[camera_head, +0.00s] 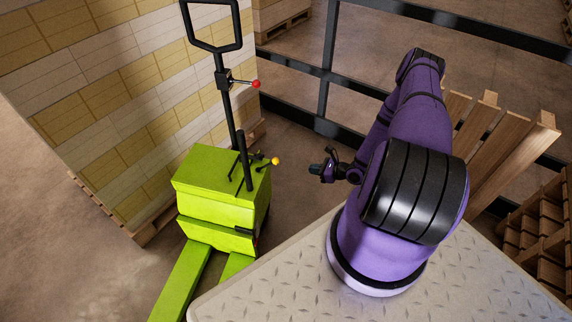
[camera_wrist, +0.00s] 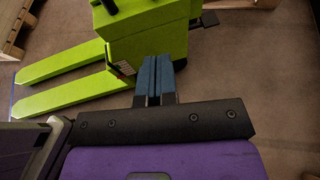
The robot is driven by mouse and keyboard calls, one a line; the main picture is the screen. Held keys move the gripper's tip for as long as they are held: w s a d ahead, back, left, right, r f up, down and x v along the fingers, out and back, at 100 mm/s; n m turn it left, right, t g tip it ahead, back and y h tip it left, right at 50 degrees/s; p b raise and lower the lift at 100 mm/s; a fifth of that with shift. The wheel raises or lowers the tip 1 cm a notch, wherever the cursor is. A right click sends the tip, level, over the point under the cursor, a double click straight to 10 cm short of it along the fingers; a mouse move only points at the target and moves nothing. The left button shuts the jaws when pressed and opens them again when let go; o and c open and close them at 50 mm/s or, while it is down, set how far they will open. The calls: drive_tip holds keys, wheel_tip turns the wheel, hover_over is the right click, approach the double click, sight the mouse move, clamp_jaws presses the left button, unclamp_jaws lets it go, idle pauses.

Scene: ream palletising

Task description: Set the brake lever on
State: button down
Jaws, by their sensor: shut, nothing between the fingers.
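A lime-green pallet truck (camera_head: 205,180) stands left of my arm, with a black upright handle (camera_head: 226,95). A short lever with a red knob (camera_head: 256,84) sticks out to the right from the handle. A lever with a yellow knob (camera_head: 275,161) sticks out low, near the top of the green body. I cannot tell from any marking which is the brake lever. My gripper (camera_head: 319,170) is to the right of the yellow knob and apart from it. In the wrist view my gripper (camera_wrist: 158,64) has its fingers together and empty, with the green body (camera_wrist: 145,35) beyond them.
A tall stack of wrapped reams (camera_head: 90,90) stands behind the truck on a wooden pallet (camera_head: 155,228). A black railing (camera_head: 325,75) runs behind. Wooden pallets (camera_head: 490,140) lean at the right. The floor between truck and gripper is clear. The green forks (camera_wrist: 60,98) reach left in the wrist view.

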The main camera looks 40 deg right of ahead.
drive_tip(key=r+x, duration=0.2)
drive_tip(key=x, duration=1.1)
drive_tip(key=shift+w+a, duration=0.35)
drive_tip(key=shift+w, duration=0.1)
drive_tip(key=shift+r, duration=0.1)
